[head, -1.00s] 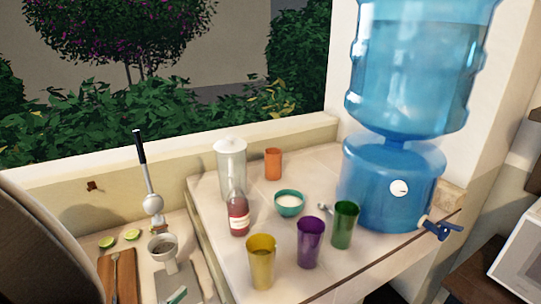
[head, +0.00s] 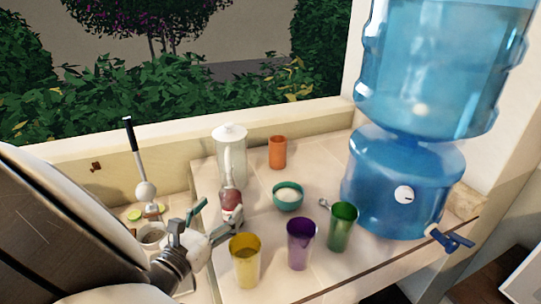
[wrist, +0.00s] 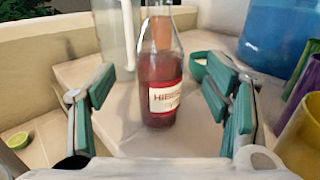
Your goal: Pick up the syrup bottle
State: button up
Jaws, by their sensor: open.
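The syrup bottle (wrist: 160,85) is clear glass with red syrup and a white label. It stands upright on the tiled counter in the wrist view, ahead of my gripper and between the lines of its two fingers. In the head view the bottle (head: 231,199) is partly hidden behind my gripper (head: 217,222). In the wrist view my gripper (wrist: 160,105) is open, with a green-padded finger on each side and nothing held. I cannot tell exactly how far the fingertips are from the bottle.
A clear lidded pitcher (head: 231,152) stands close behind the bottle. An orange cup (head: 277,152), a teal bowl (head: 288,197), and yellow (head: 245,262), purple (head: 300,245) and green (head: 342,228) cups stand to the right. A blue water dispenser (head: 395,195) fills the right side.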

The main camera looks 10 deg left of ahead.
aim_at(224, 203)
jog(key=shift+p+x, duration=0.7)
jog(key=shift+x, duration=2.25)
jog(key=c, duration=1.4)
grip_shut()
jog(key=shift+a+r, duration=0.1)
jog(key=shift+r, duration=0.1)
